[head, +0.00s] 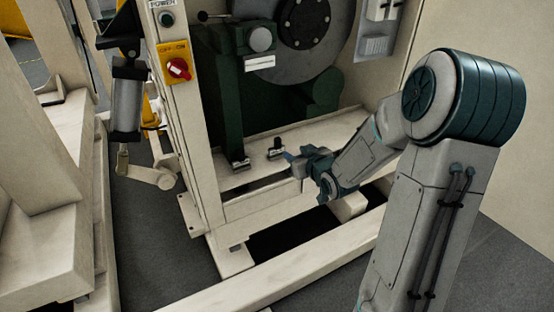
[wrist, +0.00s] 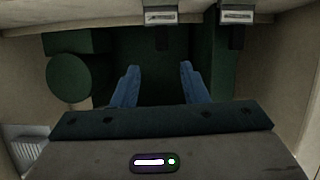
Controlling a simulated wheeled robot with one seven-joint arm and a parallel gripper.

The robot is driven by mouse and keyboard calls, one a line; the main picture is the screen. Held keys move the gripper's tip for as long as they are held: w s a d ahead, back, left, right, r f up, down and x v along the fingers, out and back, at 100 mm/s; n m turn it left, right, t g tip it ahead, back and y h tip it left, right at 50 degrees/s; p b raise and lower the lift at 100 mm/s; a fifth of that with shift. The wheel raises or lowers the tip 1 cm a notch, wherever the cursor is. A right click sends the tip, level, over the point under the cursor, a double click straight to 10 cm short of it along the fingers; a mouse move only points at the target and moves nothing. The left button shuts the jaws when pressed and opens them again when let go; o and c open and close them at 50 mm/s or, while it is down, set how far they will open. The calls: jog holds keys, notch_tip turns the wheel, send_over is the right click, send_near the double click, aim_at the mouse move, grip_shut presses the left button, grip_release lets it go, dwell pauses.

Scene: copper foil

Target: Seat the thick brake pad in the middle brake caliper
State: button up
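My gripper (head: 289,160) is low in front of the machine's cream shelf, to the right of two small dark fittings. In the wrist view its two blue fingers (wrist: 158,78) are well apart, with nothing between them. One dark fitting (head: 276,149) stands close to the fingertips in the head view; the other (head: 240,164) is farther left. Two grey-faced blocks with dark stems, one near the middle (wrist: 160,16) and one to the right (wrist: 237,16), show at the wrist view's top edge, apart from the fingers. I cannot tell which part is the thick brake pad or the middle caliper.
A large grey disc (head: 292,40) and green machinery (head: 228,105) fill the cabinet behind the shelf (head: 232,181). A post with a red knob (head: 179,68) stands at left. A cream floor beam (head: 290,265) crosses in front. A green cylinder (wrist: 74,78) shows in the wrist view.

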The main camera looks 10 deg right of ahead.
aim_at(279, 143)
jog(key=shift+t+y, duration=0.6)
jog(key=shift+d+f+b+x, duration=0.1)
jog(key=shift+f+b+x, duration=0.45)
jog(key=shift+x, duration=1.45)
jog(key=shift+d+f+b+x, duration=0.15)
jog(key=shift+b+x, duration=0.85)
jog(key=shift+x, duration=1)
jog(key=shift+a+f+b+x, duration=0.1)
jog(key=shift+f+b+x, duration=0.45)
jog(key=shift+x, duration=1.5)
jog(key=shift+s+r, duration=0.15)
jog(key=shift+r, duration=0.1)
jog(key=shift+c, duration=0.3)
grip_shut()
jog(key=shift+r, duration=0.1)
jog(key=shift+r, duration=0.1)
jog(key=shift+r+p, duration=0.75)
jog(key=shift+r, duration=0.65)
